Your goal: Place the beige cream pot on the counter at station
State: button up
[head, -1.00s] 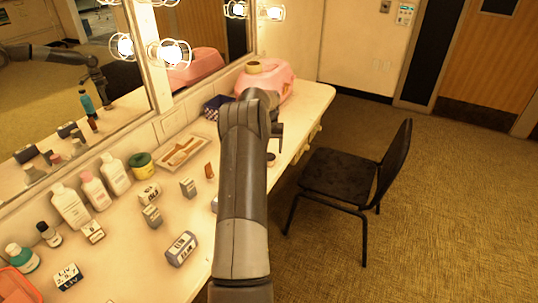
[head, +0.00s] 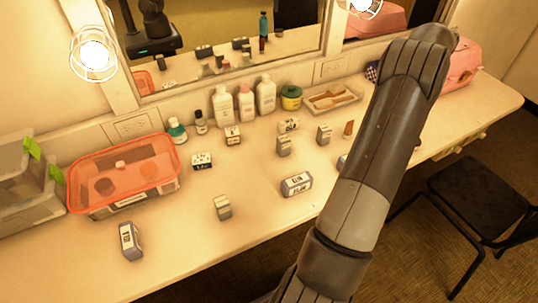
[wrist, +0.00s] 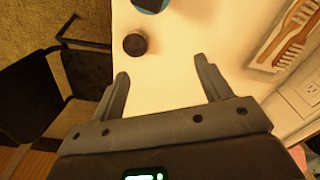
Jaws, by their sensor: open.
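I cannot make out a beige cream pot for certain in the current frames. My gripper (wrist: 161,68) is open and empty above the counter in the wrist view; in the head view my own arm hides it. A small dark round pot (wrist: 134,44) stands on the counter beyond the left finger, apart from it. The pale counter (head: 270,220) runs along the mirrors. A yellowish jar with a green lid (head: 291,98) stands at its back, beside white bottles.
An orange-rimmed clear bin (head: 125,180) and grey stacked boxes (head: 25,190) stand at left. Several small cartons, including one at front (head: 297,185), dot the counter. A brush tray (head: 332,98) is at the back. A black chair (head: 480,200) is at right. The front-middle counter has bare space.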

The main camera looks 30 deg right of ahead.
jog(key=w+a+r+n, duration=0.1)
jog(key=w+a+r, duration=0.25)
jog(key=a, duration=0.25)
jog(key=w+a+r+n+t, duration=0.1)
jog(key=w+a+r, duration=0.1)
jog(key=a+r, duration=0.25)
jog(key=w+a+r+n, duration=0.1)
jog(key=w+a+r, duration=0.15)
jog(key=a, duration=0.35)
jog(key=a+r+n+t, duration=0.1)
jog(key=a+r, duration=0.2)
jog(key=a, duration=0.6)
jog(key=a+r+n, duration=0.1)
jog(key=a+r, duration=0.2)
jog(key=a, duration=0.5)
jog(key=s+a+r+n+t, duration=0.1)
jog(key=s+a+r+n, duration=0.15)
jog(key=a, duration=0.95)
jog(key=s+a+f+n+t, duration=0.1)
jog(key=s+a+f+n, duration=0.1)
jog(key=s+a, duration=0.6)
jog(key=s+a+f+n+t, duration=0.1)
jog(key=s+a+f+n, duration=0.2)
jog(key=s+a, duration=0.5)
jog(key=shift+a+f, duration=0.5)
jog(key=shift+a, duration=0.35)
